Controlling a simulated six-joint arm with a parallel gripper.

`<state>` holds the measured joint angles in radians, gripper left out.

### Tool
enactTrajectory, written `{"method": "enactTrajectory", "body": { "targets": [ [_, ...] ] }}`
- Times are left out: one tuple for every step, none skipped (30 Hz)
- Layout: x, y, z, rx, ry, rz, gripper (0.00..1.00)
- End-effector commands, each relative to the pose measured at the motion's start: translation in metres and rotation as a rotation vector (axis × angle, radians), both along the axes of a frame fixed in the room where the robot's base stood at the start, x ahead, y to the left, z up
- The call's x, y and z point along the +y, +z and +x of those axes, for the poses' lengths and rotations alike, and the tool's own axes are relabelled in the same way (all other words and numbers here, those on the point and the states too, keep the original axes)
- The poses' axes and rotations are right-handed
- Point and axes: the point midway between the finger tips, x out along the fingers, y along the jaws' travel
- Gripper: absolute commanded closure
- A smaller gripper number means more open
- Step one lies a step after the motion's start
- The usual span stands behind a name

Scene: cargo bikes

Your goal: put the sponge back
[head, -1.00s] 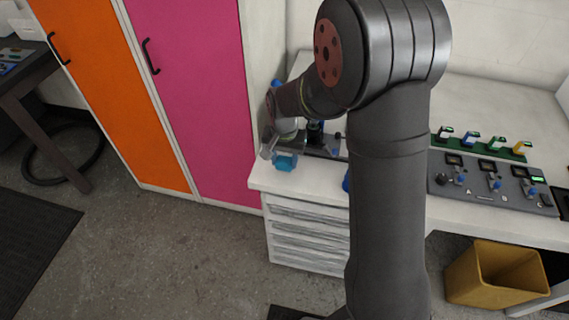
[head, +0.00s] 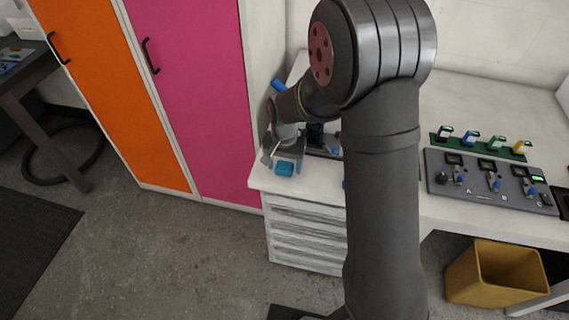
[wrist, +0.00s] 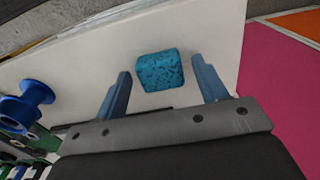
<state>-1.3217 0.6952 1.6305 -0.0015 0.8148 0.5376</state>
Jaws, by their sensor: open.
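The sponge (head: 285,169) is a small blue block with darker speckles. It lies on the white worktop near its front left corner. In the wrist view the sponge (wrist: 160,71) sits between and just beyond the two blue-grey fingers. My gripper (wrist: 163,83) is open and empty, with a gap on each side of the sponge. In the head view my gripper (head: 284,153) is just behind and above the sponge, and my arm hides part of the worktop.
A grey control panel (head: 487,180) and a green strip with coloured pieces (head: 482,142) are at the right. A blue spool-like part (wrist: 37,92) stands left in the wrist view. A pink cabinet door (head: 190,85) borders the worktop's left side. A yellow bin (head: 497,277) is below.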

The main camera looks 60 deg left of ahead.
Motion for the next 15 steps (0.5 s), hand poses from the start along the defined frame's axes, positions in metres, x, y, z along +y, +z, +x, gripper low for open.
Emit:
{"method": "enactTrajectory", "body": {
  "targets": [
    [0.001,0.005,0.0,-0.001,0.0,0.002,0.34],
    [0.001,0.009,0.0,-0.001,0.0,0.002,0.34],
    [0.001,0.016,0.0,-0.001,0.0,0.004,0.34],
    [0.001,0.021,0.0,-0.001,0.0,0.005,0.34],
    [0.001,0.027,0.0,-0.001,0.0,0.004,0.34],
    [0.001,0.036,0.0,-0.002,0.0,0.006,0.34],
    [0.001,0.043,0.0,-0.001,0.0,0.006,0.34],
    [0.001,0.05,0.0,-0.002,0.0,0.006,0.34],
    [0.001,0.059,0.0,-0.001,0.0,0.006,0.34],
    [0.001,0.065,0.0,-0.002,0.0,0.006,0.34],
    [0.001,0.072,0.0,-0.001,0.0,0.006,0.34],
    [0.001,0.08,0.0,-0.001,0.0,0.006,0.34],
    [0.001,0.085,0.0,-0.001,0.0,0.004,0.34],
    [0.001,0.091,0.0,-0.001,0.0,0.006,0.34],
    [0.001,0.098,0.0,-0.001,0.0,0.004,0.34]
  ]
}}
